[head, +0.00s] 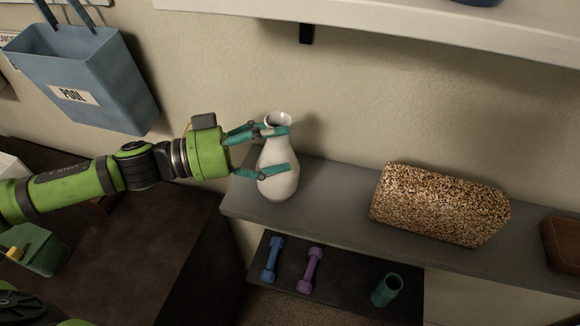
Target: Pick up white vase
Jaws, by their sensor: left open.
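The white vase (279,186) stands upright on the left end of the grey shelf (335,205) in the head view. My left gripper (285,149) comes in from the left at the vase's neck and upper body. Its teal fingers are open, one near the neck and one across the front of the body, and they hide part of the vase. I cannot tell whether the fingers touch it. The vase's round mouth shows above the upper finger. My right gripper is not in view.
A speckled tan block (438,204) lies on the shelf to the right, with a brown object (563,243) beyond it. A white upper shelf (430,35) overhangs. Below are a blue dumbbell (272,260), a purple dumbbell (311,270) and a green cup (387,290). A blue bag (85,80) hangs upper left.

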